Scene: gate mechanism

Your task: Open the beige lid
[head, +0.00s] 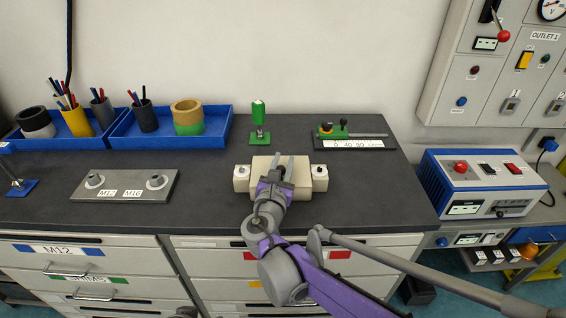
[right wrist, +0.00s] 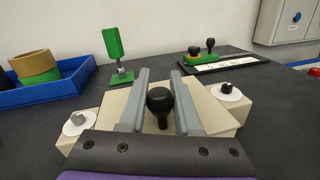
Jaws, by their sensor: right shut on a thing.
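The beige lid (head: 261,163) sits at the middle of the dark worktop, between two beige side blocks. In the right wrist view the lid (right wrist: 216,112) is a flat beige plate with a round black knob (right wrist: 159,99) on it. My right gripper (head: 283,159) reaches over the lid from the front. My left gripper is not in view.
The beige side blocks (head: 241,178) (head: 319,178) carry white discs with small bolts. A green upright handle (head: 259,115) and a scale plate (head: 352,143) stand behind. A grey plate (head: 125,186) and blue trays (head: 210,135) are left. A control box (head: 480,180) stands right.

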